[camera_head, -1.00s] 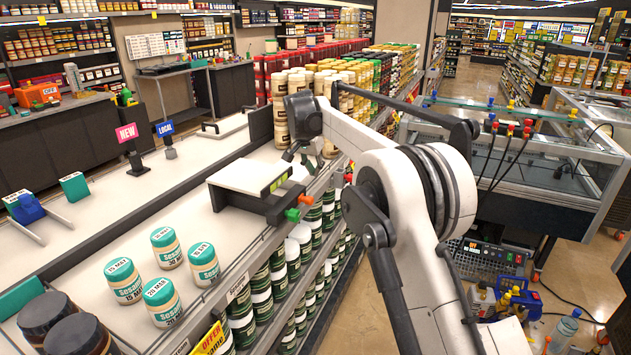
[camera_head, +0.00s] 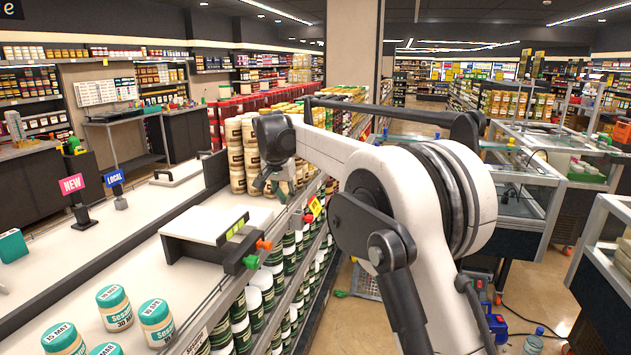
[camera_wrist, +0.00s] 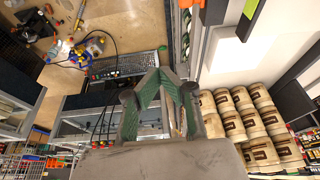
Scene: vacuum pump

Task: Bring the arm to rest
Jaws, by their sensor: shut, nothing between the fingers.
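My gripper (camera_wrist: 158,72) shows in the wrist view with its green-edged fingers drawn together at the tips and nothing between them. In the head view my gripper (camera_head: 272,183) is small and partly hidden behind my wrist. It hangs just beyond the white-topped scale (camera_head: 207,222), near the edge of the white shelf top. My arm reaches forward from the right side of the head view, bent at the elbow, over the aisle edge of the shelf. I cannot tell from the picture whether the fingers touch anything.
Stacked cream-lidded jars (camera_head: 236,150) stand behind the gripper and also show in the wrist view (camera_wrist: 250,120). Sesame jars (camera_head: 115,308) stand on the near white top. NEW (camera_head: 72,186) and LOCAL (camera_head: 115,180) signs rise at left. A glass-topped case (camera_head: 535,185) stands right of the aisle.

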